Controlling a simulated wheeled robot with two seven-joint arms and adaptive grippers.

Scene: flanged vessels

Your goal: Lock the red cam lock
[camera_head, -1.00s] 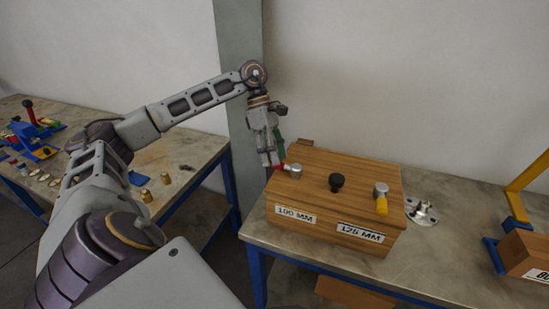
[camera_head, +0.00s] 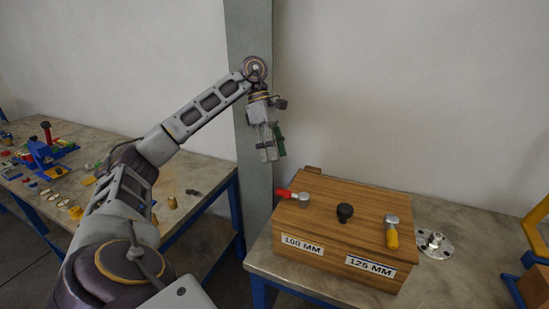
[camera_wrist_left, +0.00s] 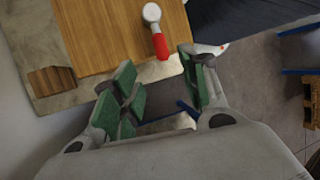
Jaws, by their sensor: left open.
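The red cam lock (camera_head: 285,193) is a red handle on a silver round head, on the left of a wooden box's top by the 100 MM label. Its handle points left, out toward the box's edge. In the left wrist view the red handle (camera_wrist_left: 161,46) lies beyond the fingertips, in line with the gap. My left gripper (camera_head: 272,156) is open and empty, above and to the left of the handle, apart from it. Its green-padded fingers (camera_wrist_left: 158,80) are spread in the wrist view. My right gripper is not in view.
The wooden box (camera_head: 325,225) also carries a black knob (camera_head: 345,212) and a yellow-handled cam lock (camera_head: 392,236). A metal flange (camera_head: 436,243) lies right of it. Another bench (camera_head: 190,180) with small parts stands left. A grey column (camera_head: 250,60) rises behind my gripper.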

